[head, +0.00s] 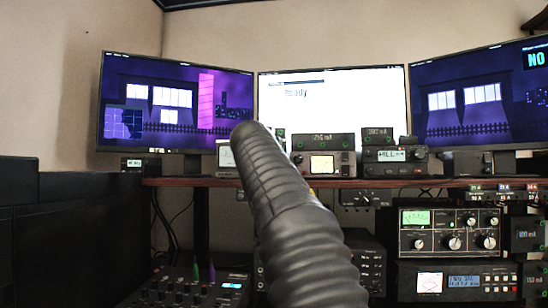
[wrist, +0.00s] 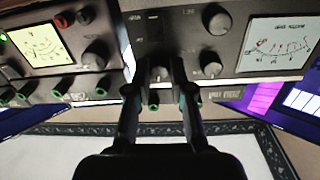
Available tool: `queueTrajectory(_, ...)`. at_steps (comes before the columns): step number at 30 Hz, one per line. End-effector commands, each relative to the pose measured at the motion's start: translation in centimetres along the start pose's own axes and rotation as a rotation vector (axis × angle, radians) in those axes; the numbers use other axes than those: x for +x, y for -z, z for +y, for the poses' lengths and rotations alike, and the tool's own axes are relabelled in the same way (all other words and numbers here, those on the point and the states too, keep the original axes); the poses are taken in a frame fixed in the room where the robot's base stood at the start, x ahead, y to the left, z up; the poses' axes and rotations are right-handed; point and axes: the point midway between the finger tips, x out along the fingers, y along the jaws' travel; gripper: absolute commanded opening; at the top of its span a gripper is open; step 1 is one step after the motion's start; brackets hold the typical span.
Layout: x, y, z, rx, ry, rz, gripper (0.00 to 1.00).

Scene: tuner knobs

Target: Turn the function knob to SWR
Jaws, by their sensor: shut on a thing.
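The black tuner (wrist: 243,63) fills the top of the wrist view, with a white needle meter (wrist: 277,40) at its right. Small dark knobs (wrist: 217,22) sit on its face; their labels are too blurred to read. My gripper (wrist: 160,77) has one finger on each side of a small knob (wrist: 160,72) on the tuner's face and is shut on it. I cannot read which setting its pointer marks, nor confirm that it is the function knob. In the head view my black ribbed arm hides the gripper and whatever lies behind it.
A second radio unit (wrist: 60,72) with a lit meter and several knobs is close on the left in the wrist view. In the head view a wooden shelf (head: 400,183) carries small devices below three monitors (head: 330,100). More equipment (head: 450,230) stands at the lower right.

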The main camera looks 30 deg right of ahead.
Motion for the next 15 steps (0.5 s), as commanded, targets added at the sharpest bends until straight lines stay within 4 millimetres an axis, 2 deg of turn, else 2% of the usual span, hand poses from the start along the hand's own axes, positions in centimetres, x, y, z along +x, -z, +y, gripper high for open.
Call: queueTrajectory(15,0.03,-0.02,-0.05,0.356,0.004,-0.016,0.00)
